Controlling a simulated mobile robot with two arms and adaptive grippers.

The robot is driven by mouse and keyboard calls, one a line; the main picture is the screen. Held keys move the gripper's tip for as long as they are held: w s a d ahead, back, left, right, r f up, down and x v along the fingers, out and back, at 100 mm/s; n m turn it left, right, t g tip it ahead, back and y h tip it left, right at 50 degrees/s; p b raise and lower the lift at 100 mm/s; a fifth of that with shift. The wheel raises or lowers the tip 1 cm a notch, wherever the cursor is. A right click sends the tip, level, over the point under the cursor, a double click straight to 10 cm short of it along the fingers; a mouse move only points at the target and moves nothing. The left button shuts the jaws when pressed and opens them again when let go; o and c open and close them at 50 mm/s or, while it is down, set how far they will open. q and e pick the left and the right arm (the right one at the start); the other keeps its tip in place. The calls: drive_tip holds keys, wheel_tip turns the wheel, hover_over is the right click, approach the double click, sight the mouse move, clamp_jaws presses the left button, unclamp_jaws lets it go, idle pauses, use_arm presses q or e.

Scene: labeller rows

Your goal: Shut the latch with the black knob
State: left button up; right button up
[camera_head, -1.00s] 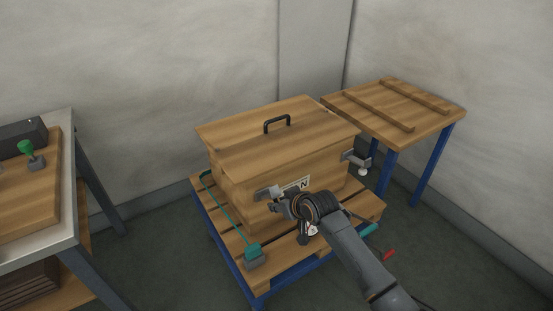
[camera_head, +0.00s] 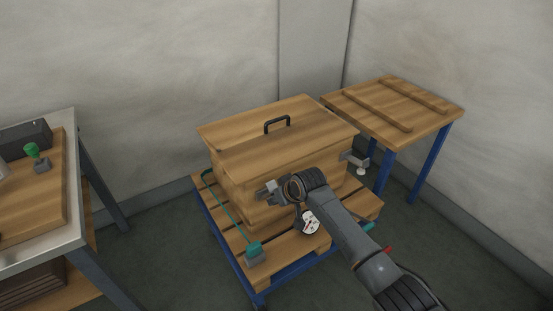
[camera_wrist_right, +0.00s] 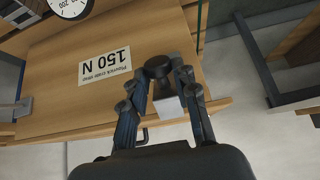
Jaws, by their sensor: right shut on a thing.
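The wooden crate (camera_head: 235,195) has a closed lid with a black handle (camera_head: 277,123). My right gripper (camera_head: 268,193) is at the left part of the crate's front. The right wrist view shows its fingers (camera_wrist_right: 160,85) shut around the black knob (camera_wrist_right: 158,66) of a latch. A pale grey block (camera_wrist_right: 168,104) of that latch shows behind the knob. Whether the latch is fully closed cannot be told, as the fingers and arm cover it. A second grey latch (camera_head: 355,159) with a white knob sticks out at the crate's right. My left gripper is not in view.
The crate stands on a slatted pallet (camera_head: 226,232) on a blue frame. A teal strap with a grey-based buckle (camera_head: 254,254) lies left. A round dial (camera_head: 309,222) is below my wrist. A wooden table (camera_head: 430,110) stands right, a workbench (camera_head: 75,190) left.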

sight(274, 188)
idle(0.3)
drive_tip(key=shift+w+a+r+g+h, duration=0.25)
drive_tip(key=shift+w+r+g+h, duration=0.1)
drive_tip(key=shift+r+g, duration=0.15)
drive_tip(key=shift+w+a+f+b, duration=0.1)
drive_tip(key=shift+w+b, duration=0.15)
drive_tip(key=shift+b, duration=0.25)
drive_tip(key=shift+w+a+r+g+h+b, duration=0.1)
drive_tip(key=shift+r+g+h+b, duration=0.2)
drive_tip(key=shift+g, duration=0.2)
drive_tip(key=shift+w+f+b, duration=0.1)
drive_tip(key=shift+f+b, duration=0.05)
drive_tip(key=shift+b, duration=0.2)
drive_tip(key=shift+w+a+r+g+h+b, duration=0.15)
drive_tip(key=shift+r+g+h+b, duration=0.2)
drive_tip(key=shift+b, duration=0.5)
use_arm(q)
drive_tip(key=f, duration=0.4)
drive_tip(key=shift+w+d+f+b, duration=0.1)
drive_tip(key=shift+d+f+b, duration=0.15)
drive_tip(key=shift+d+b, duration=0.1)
use_arm(e)
drive_tip(key=shift+r, duration=0.1)
